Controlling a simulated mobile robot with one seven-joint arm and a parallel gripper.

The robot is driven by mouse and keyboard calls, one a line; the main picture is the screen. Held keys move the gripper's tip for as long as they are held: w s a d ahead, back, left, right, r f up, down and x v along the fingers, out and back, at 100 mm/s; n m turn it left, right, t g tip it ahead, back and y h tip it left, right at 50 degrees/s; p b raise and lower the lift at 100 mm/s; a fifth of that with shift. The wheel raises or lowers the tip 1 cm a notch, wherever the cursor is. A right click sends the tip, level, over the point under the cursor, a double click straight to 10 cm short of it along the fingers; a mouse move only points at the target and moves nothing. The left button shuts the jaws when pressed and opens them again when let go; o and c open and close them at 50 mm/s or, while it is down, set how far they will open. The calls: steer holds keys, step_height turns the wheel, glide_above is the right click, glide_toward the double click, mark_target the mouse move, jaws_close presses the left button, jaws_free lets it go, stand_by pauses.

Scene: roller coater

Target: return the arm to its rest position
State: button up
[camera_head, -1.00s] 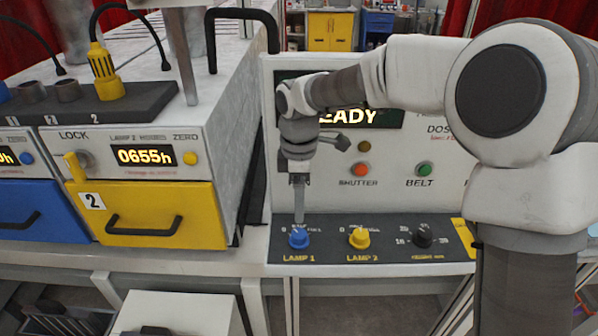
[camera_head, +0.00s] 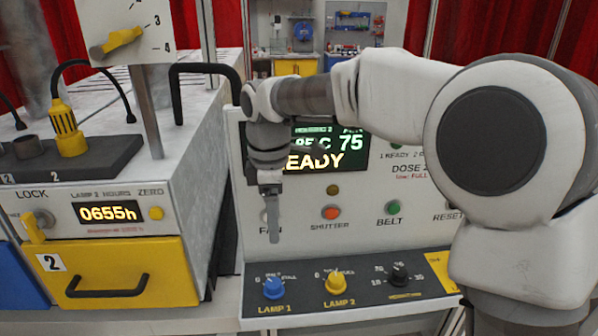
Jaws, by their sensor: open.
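My arm (camera_head: 400,100) reaches in from the right, across the front of the grey control panel (camera_head: 235,150). My gripper (camera_head: 272,238) points down, just above the blue LAMP 1 knob (camera_head: 273,288) and apart from it. Nothing shows between the fingers, and they are seen edge-on. The yellow LAMP 2 knob (camera_head: 336,283) and a black knob (camera_head: 398,274) sit to the right on the dark sloped strip. My arm hides part of the display (camera_head: 330,150), which reads READY.
A grey machine with a yellow drawer (camera_head: 120,275) and black handle stands at the left, its counter (camera_head: 110,212) reading 0655h. A black bent handle (camera_head: 205,68) rises beside the panel. SHUTTER (camera_head: 331,212) and BELT (camera_head: 393,207) buttons are near my arm.

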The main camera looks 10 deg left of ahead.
steer(key=s+d+r+m+t, duration=0.1)
steer(key=s+d+r+m, duration=0.15)
steer(key=d, duration=0.25)
steer(key=s+d+r+m+t, duration=0.1)
steer(key=s+d+r+m, duration=0.15)
steer(key=d, duration=0.25)
steer(key=s+d+f+m+t, duration=0.2)
steer(key=s+d+m+t, duration=0.1)
steer(key=s+d+m, duration=1.1)
steer(key=shift+s+d+f+m, duration=0.25)
steer(key=shift+d+m, duration=0.35)
steer(key=shift+d, duration=0.35)
steer(key=shift+w, duration=0.1)
